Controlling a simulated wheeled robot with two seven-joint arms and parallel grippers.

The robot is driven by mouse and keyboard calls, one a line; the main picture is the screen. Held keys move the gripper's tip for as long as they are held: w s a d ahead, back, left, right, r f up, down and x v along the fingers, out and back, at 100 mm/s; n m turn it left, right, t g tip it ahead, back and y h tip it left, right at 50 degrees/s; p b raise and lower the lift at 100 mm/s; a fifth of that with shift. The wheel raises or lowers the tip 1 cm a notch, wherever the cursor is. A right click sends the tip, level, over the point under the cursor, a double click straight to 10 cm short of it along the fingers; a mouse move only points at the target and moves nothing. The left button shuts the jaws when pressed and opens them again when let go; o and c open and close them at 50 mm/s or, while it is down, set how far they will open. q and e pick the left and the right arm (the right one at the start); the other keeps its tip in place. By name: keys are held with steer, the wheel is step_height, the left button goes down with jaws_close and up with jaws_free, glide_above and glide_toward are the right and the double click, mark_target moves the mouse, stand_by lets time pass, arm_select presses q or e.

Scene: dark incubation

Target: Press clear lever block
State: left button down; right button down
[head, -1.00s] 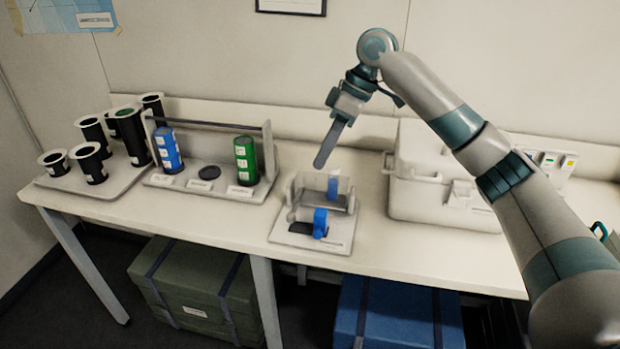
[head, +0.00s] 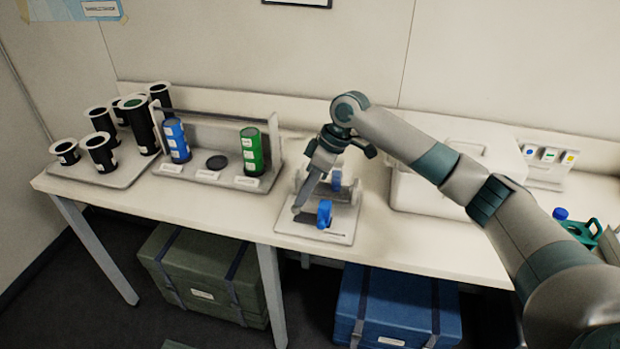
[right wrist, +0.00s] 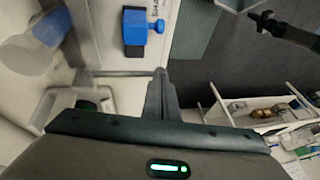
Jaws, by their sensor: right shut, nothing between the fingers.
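A rack with a blue stack (head: 176,140) and a green stack (head: 251,150) stands left of the device. Black cylinders (head: 102,152) stand on a tray at far left. A large pale case (head: 420,190) is close on the right.

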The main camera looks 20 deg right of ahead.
steer(key=shift+a+f, duration=0.1)
steer(key=shift+f, duration=0.1)
stand_by(0.3)
steer(key=shift+s+a+f+t+h+p, duration=0.1)
steer(key=shift+s+f+t+h+p, duration=0.2)
steer(key=shift+f, duration=0.25)
steer(key=shift+s+a+f+t+h+p, duration=0.1)
steer(key=shift+f+t+h+p, duration=0.05)
steer(key=shift+f+t, duration=0.3)
steer(key=shift+s+a+f+t+h+p, duration=0.15)
steer(key=shift+f+t+h+p, duration=0.1)
steer(key=shift+f, duration=0.35)
steer(key=shift+s+f, duration=0.1)
steer(key=shift+f, duration=0.4)
steer(key=shift+s+f, duration=0.1)
steer(key=shift+f, duration=0.35)
steer(key=shift+p, duration=0.35)
